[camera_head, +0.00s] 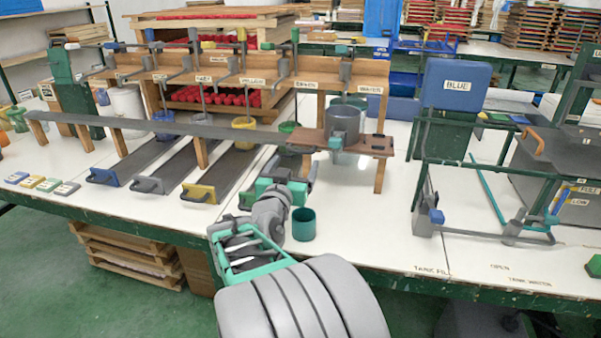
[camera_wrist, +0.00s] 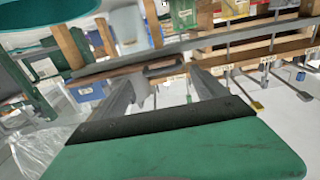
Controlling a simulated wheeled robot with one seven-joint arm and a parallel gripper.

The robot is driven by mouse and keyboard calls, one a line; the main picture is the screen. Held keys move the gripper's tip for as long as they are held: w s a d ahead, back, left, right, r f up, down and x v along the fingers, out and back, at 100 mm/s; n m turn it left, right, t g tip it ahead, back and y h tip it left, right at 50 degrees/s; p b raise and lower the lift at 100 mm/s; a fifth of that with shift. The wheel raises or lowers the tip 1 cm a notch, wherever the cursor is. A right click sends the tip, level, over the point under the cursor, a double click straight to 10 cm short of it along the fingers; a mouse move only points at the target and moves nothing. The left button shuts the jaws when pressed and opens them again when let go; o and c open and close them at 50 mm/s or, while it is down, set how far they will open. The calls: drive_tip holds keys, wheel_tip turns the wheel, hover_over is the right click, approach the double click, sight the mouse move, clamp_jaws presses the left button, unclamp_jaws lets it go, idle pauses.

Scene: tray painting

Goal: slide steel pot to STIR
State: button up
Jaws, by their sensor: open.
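The steel pot (camera_head: 343,124) stands upright on a brown wooden shelf (camera_head: 372,145) at the right end of the long grey rail. A small teal block shows low on its front. The WATER label (camera_head: 371,90) is above and right of the pot. My gripper (camera_head: 296,166) is open, in front of the rail, left of and below the pot, and apart from it. In the wrist view its two grey fingers (camera_wrist: 160,82) are spread with nothing held between them. I cannot pick out a STIR label in either view.
A teal cup (camera_head: 303,224) stands on the white table just right of my wrist. Blue-, grey- and yellow-handled slides (camera_head: 200,193) lie to the left. A green frame with grey bars (camera_head: 424,205) stands to the right. Wooden posts (camera_head: 382,155) support the shelf.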

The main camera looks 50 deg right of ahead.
sight(300, 152)
drive_tip(key=x, duration=0.7)
drive_tip(key=shift+w+d+r, duration=0.15)
drive_tip(key=shift+d, duration=0.05)
drive_tip(key=shift+c, duration=0.4)
drive_tip(key=c, duration=1.7)
